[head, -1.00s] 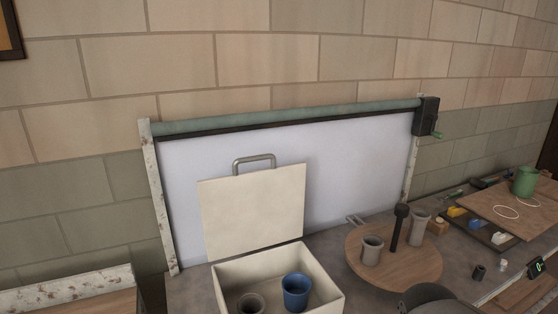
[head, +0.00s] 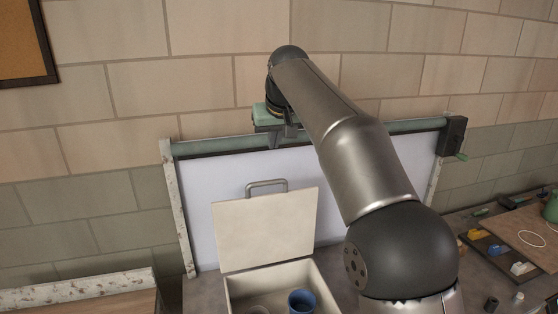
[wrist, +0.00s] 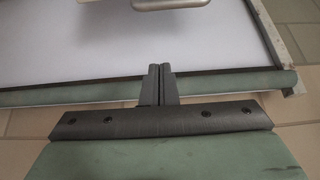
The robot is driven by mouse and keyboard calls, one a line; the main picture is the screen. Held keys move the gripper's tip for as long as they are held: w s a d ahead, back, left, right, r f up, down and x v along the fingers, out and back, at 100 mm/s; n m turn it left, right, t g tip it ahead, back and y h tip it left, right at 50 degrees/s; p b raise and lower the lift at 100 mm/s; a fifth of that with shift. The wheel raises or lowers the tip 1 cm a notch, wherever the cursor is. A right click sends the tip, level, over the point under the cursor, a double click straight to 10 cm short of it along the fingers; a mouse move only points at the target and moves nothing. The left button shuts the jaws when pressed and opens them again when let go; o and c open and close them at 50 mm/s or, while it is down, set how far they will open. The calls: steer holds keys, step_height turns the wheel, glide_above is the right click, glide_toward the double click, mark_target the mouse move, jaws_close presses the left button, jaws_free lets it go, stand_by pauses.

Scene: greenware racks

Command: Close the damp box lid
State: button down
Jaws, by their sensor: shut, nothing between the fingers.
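The damp box (head: 238,299) is cream-coloured and stands on the table at the bottom of the head view. Its lid (head: 266,229) is open and stands upright at the back edge, with a grey handle (head: 266,187) on its top edge. The handle also shows at the top edge of the wrist view (wrist: 165,5). My gripper (head: 289,139) is above and behind the lid, pointing down, apart from the handle. In the wrist view its fingers (wrist: 159,70) are together and empty.
A blue cup (head: 301,301) stands in the box beside a grey one. Behind the lid is a white panel (head: 200,200) with a green roller (head: 215,146). My arm hides the round board. Small tools and a wooden board (head: 520,235) are at right.

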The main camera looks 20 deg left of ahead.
step_height(320, 180, down, 9)
steer(key=shift+w+a+p, duration=0.3)
steer(key=shift+w+p, duration=0.1)
steer(key=shift+p, duration=0.05)
stand_by(0.3)
steer(key=shift+f, duration=0.15)
